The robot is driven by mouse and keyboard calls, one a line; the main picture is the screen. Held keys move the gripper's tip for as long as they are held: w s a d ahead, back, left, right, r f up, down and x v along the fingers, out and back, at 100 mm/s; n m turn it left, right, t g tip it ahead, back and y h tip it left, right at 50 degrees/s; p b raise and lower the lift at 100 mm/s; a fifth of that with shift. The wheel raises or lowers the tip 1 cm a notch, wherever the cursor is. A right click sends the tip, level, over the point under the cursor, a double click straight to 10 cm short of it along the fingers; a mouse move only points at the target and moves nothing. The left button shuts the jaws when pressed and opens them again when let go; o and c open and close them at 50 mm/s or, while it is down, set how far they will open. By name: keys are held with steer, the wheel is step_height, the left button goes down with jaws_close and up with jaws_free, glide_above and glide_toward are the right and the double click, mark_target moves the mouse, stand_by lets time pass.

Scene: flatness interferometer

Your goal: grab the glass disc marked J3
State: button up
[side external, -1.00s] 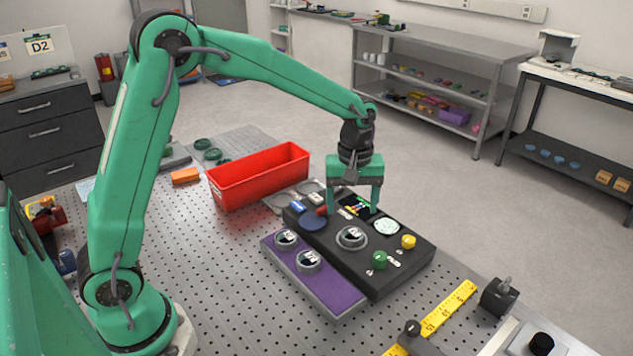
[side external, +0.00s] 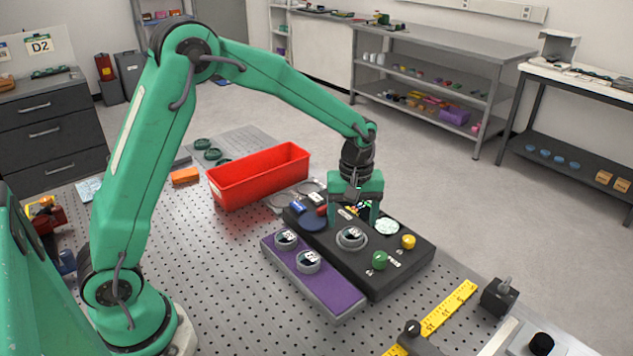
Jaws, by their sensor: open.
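Three small round glass discs with dark rims and printed labels are in view. One disc (side external: 351,236) sits in a ring on the black instrument (side external: 395,283). A second disc (side external: 286,238) and a third disc (side external: 308,260) sit on the purple tray (side external: 330,291). The labels are too small to read surely, so I cannot tell which is J3. My gripper (side external: 353,221) is open and empty, pointing down. Its fingers are close above the far side of the disc on the instrument; I cannot tell whether they touch anything.
A green knob (side external: 379,260), a yellow knob (side external: 408,241) and a pale round window (side external: 387,226) are on the instrument near my gripper. A red bin (side external: 262,180) stands behind to the left. A yellow ruler (side external: 445,311) lies at front right. The perforated tabletop (side external: 215,290) is clear at front left.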

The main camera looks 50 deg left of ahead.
mark_target(352, 233)
steer(key=shift+w+a+f, duration=0.1)
steer(key=shift+f, duration=0.95)
steer(key=shift+w+f, duration=0.1)
steer(key=shift+f, duration=0.9)
steer(key=c, duration=1.1)
steer(key=shift+r, duration=0.1)
steer(key=shift+r, duration=0.35)
step_height(352, 233, up, 3)
steer(key=shift+r, duration=0.1)
steer(key=s+d+r, duration=0.7)
steer(key=d, duration=0.2)
steer(key=shift+d, duration=0.25)
